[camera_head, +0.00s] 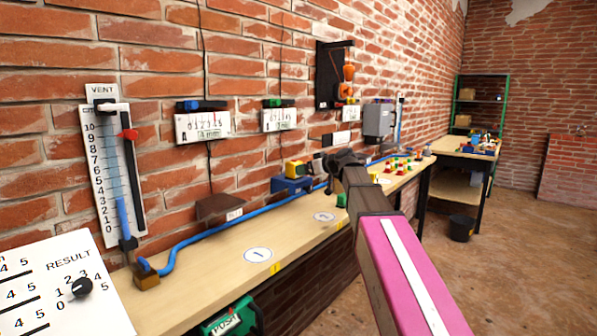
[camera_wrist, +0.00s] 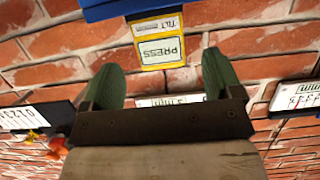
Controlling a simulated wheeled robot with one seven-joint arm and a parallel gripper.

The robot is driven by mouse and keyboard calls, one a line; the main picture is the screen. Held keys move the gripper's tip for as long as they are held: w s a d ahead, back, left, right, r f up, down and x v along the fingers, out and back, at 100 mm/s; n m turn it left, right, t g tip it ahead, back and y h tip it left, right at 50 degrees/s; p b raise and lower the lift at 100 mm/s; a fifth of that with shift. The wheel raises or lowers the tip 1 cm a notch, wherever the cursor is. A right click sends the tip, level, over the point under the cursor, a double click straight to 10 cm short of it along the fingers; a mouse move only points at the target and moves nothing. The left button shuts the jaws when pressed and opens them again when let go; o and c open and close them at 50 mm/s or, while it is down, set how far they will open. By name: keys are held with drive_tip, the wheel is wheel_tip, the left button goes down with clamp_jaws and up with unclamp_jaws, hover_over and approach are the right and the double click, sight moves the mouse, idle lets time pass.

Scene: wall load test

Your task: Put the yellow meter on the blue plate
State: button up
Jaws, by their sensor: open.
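The yellow meter (camera_head: 294,168) is at the wall, directly above the blue plate (camera_head: 291,186), and appears to rest on it. In the wrist view the meter (camera_wrist: 160,45) shows upside down, with "PRESS" and "TILT" labels, its yellow edge meeting the blue plate (camera_wrist: 110,9). My gripper (camera_head: 314,165) is just right of the meter in the head view. In the wrist view its two green fingers (camera_wrist: 160,78) are spread apart with nothing between them that I can see gripped; the meter lies beyond the fingertips. Whether any finger touches it is unclear.
A wooden bench (camera_head: 205,262) runs along the brick wall, with a blue hose (camera_head: 235,215) on it. A brown wall shelf (camera_head: 220,206) is left of the blue plate. White gauge panels (camera_head: 203,126) hang above. A grey box (camera_head: 379,120) is further right. Open floor lies right.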

drive_tip(key=shift+v, duration=2.4)
